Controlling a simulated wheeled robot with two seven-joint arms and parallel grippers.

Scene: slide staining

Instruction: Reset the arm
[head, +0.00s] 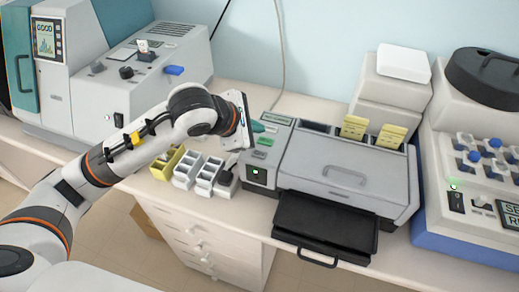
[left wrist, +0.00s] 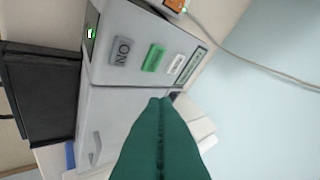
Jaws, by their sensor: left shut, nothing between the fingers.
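My left arm (head: 150,137) reaches in from the left in the head view. Its gripper (head: 257,127) is at the left side of the grey staining machine (head: 345,170), near the control panel with green buttons. In the left wrist view the green fingers (left wrist: 160,101) are shut together with nothing between them. The machine's panel (left wrist: 150,55) shows beyond the fingertips there. I cannot tell from the picture whether the fingertips touch the machine. My right gripper is in neither view.
Yellow and white slide racks (head: 196,171) stand on the bench below the left wrist. A black tray (head: 326,225) juts from the machine's front. A large grey instrument (head: 160,75) is at the left, and a white and blue one (head: 470,215) at the right. A cable (head: 280,50) hangs behind.

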